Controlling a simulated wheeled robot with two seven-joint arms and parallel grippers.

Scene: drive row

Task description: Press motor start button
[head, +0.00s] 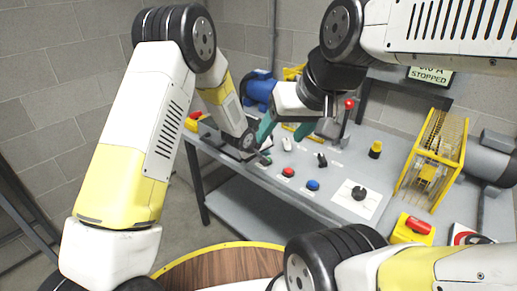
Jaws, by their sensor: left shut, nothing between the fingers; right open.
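A small green button (266,160), partly hidden, sits at the left end of the button row on the grey sloped panel, left of a red button (288,172) and a blue button (313,185). Its label cannot be read. My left gripper (257,157) points down at the panel right by the green button; its fingers are shut and mostly hidden. I cannot tell whether they touch the button. My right gripper (284,131) is open and empty, its teal fingers apart above the back of the panel. A display (431,76) reads "STOPPED".
A red-knobbed lever (349,104), a black toggle (322,160), a yellow knob (375,149) and a black rotary knob (359,193) stand on the panel. A yellow cage (435,155) and a red-on-yellow stop box (414,228) are at right. A blue motor (258,91) is behind.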

